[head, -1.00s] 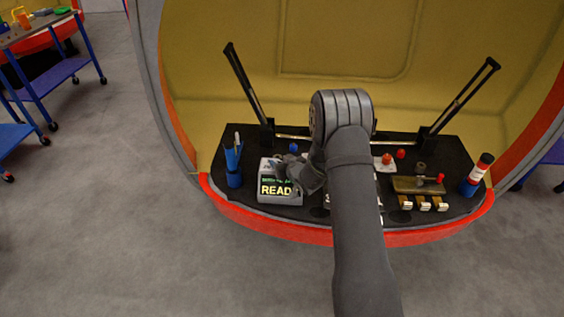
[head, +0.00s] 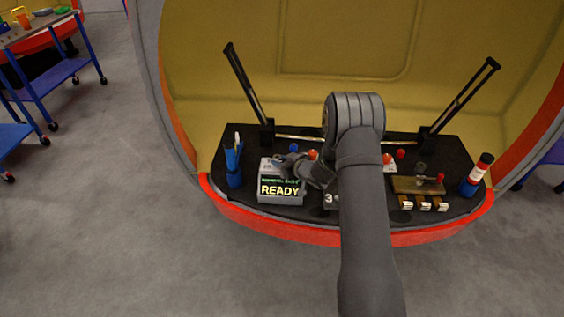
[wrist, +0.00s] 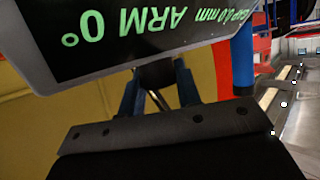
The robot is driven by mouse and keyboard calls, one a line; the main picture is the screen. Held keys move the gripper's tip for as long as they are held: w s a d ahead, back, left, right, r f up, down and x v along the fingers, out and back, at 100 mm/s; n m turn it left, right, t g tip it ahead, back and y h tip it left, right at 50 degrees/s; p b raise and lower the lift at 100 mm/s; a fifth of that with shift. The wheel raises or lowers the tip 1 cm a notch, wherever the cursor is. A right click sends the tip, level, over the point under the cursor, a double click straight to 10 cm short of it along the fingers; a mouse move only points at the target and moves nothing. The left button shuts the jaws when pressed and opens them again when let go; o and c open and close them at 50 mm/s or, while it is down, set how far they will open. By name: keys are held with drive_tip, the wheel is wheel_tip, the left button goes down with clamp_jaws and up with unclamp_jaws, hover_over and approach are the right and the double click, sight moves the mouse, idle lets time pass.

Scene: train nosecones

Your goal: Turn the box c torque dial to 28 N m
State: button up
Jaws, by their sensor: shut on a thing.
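My gripper (head: 284,161) is at the top right of a grey box (head: 281,199) in the head view. The box's dark screen (head: 280,186) reads READY under a line too small to read. In the wrist view my gripper's two blue-grey fingers stand either side of a dark thing (wrist: 156,72), and the jaws are shut on it. I cannot tell if it is the torque dial. A dark screen (wrist: 140,35) there, upside down, reads GAP 0.0 mm and ARM 0°. I see no box letter or N m value clearly.
A blue cup (head: 234,178) of tools stands left of the box. My arm hides much of the middle, where a box showing a 3 (head: 328,199) is partly seen.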

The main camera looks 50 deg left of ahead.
drive_tip(key=shift+r, duration=0.1)
idle(0.3)
drive_tip(key=o, duration=1)
drive_tip(key=shift+c, duration=0.2)
drive_tip(key=shift+d, duration=0.1)
drive_tip(key=v, duration=1.7)
drive_tip(key=shift+w, duration=0.25)
drive_tip(key=x, duration=1.7)
drive_tip(key=shift+s, duration=0.25)
